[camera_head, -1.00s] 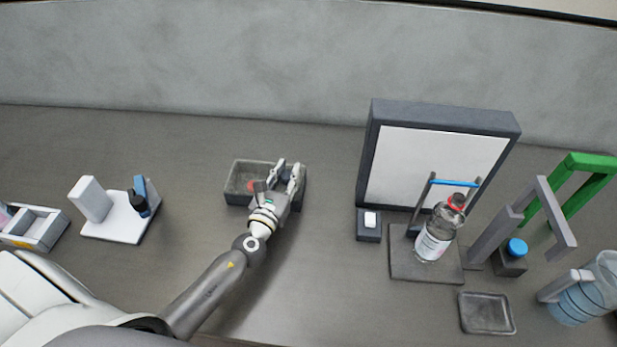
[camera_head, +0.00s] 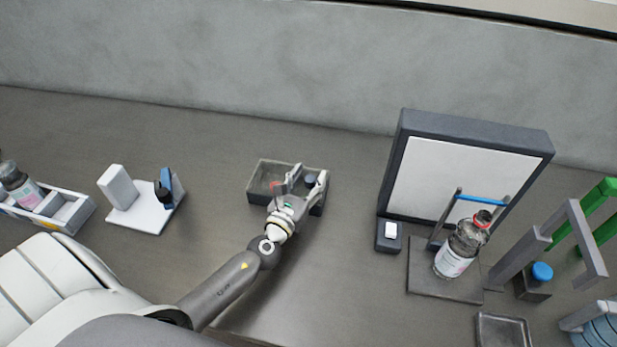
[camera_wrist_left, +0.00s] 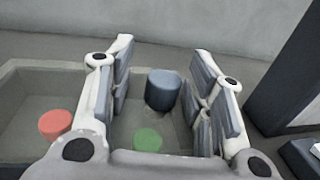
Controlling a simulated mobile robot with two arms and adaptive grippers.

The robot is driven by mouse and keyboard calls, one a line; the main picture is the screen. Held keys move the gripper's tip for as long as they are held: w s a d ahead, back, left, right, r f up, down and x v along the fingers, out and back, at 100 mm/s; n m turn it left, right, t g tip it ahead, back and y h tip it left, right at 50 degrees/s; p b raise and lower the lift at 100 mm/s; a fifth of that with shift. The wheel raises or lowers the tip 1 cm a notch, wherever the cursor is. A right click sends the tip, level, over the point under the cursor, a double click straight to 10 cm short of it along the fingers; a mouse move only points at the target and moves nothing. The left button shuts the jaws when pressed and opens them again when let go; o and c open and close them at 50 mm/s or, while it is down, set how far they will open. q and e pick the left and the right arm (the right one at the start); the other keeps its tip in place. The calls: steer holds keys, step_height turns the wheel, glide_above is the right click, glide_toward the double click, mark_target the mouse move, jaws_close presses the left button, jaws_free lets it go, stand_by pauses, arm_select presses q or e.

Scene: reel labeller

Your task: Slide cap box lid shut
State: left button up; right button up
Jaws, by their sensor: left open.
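The cap box (camera_head: 257,196) is a grey open-topped tray in the middle of the table. In the left wrist view, the box (camera_wrist_left: 20,82) has a red cap (camera_wrist_left: 55,123) at left and a green cap (camera_wrist_left: 148,140) near the middle. A dark blue-grey round knob (camera_wrist_left: 162,90) stands at its right part; the lid's panel cannot be made out clearly. My left gripper (camera_head: 310,177) is over the right end of the box, open, with its fingers (camera_wrist_left: 163,62) on either side of the knob and gaps visible. My right gripper is not in view.
A dark-framed white panel (camera_head: 455,180) stands to the right, with a small dark block (camera_head: 388,237) at its foot. A bottle (camera_head: 462,245) is on a plate beside it. A white stand (camera_head: 145,215) and a bottle rack (camera_head: 68,212) are at left. Table around the box is clear.

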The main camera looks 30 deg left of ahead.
arm_select(q)
steer(key=s, duration=1.1)
steer(key=shift+s+d, duration=0.25)
steer(key=shift+d, duration=0.15)
